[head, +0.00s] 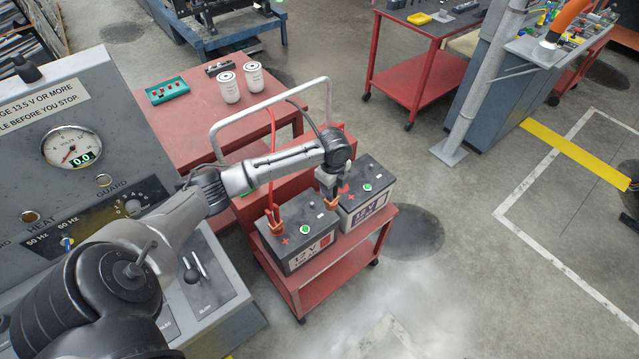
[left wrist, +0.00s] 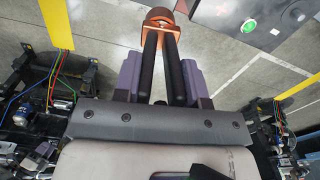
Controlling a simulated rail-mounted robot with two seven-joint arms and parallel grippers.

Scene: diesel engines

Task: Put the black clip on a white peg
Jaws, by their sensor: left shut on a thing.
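My left gripper (head: 329,193) is shut on the black clip, just above the near left part of the right-hand battery (head: 376,200). In the left wrist view, the clip's two black handles (left wrist: 160,70) lie between the fingers, and its copper jaws (left wrist: 160,18) point away from the gripper. In the head view the clip (head: 332,207) is mostly hidden by the gripper. Small pale pegs show on the battery tops; one is on the left-hand battery (head: 310,255). I cannot tell whether the clip touches anything. My right gripper is not in view.
A red table (head: 190,115) behind holds two white canisters and a green box.

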